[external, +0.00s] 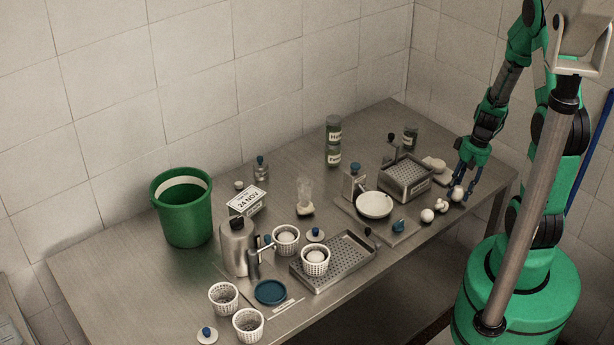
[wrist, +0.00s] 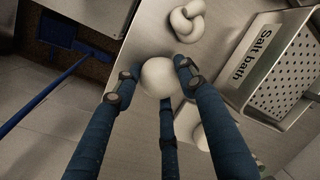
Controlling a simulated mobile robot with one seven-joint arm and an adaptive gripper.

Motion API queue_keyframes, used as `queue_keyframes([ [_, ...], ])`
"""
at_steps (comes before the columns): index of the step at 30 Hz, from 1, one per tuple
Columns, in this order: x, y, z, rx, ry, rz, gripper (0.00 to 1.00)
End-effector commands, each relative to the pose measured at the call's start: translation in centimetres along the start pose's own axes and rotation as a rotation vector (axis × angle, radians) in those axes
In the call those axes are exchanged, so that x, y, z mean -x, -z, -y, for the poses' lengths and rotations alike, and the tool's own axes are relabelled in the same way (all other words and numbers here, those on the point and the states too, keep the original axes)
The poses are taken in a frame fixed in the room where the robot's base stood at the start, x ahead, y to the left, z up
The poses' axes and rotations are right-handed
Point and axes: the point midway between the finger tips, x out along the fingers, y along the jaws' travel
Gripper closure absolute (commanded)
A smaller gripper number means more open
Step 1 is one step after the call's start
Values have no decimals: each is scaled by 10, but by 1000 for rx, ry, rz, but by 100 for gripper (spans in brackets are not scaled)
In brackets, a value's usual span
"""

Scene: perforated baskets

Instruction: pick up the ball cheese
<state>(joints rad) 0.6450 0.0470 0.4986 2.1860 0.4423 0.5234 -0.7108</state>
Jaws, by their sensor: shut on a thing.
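The ball cheese (wrist: 157,75), a smooth white ball, sits between the blue fingers of my gripper (wrist: 156,88) in the wrist view. My gripper is shut on it. In the external view, the ball cheese (external: 457,194) shows at my gripper's fingertips (external: 466,188), at the right end of the steel table. I cannot tell whether it touches the table. Part of it is hidden behind the fingers.
A knotted white cheese (wrist: 187,20) lies close by. Another white ball (external: 427,215) is left of it in the external view. The salt bath tray (external: 405,179) stands behind. The table's front edge is near. A blue-handled tool (wrist: 50,88) stands beyond it.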

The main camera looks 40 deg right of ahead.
Motion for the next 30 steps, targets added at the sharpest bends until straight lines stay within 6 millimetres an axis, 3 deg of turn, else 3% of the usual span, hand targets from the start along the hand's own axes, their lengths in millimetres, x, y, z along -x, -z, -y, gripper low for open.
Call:
queue_keyframes([
  [9,36,1,8,1,-1,-3,87],
  [30,39,-120,26,-1,0,-1,87],
])
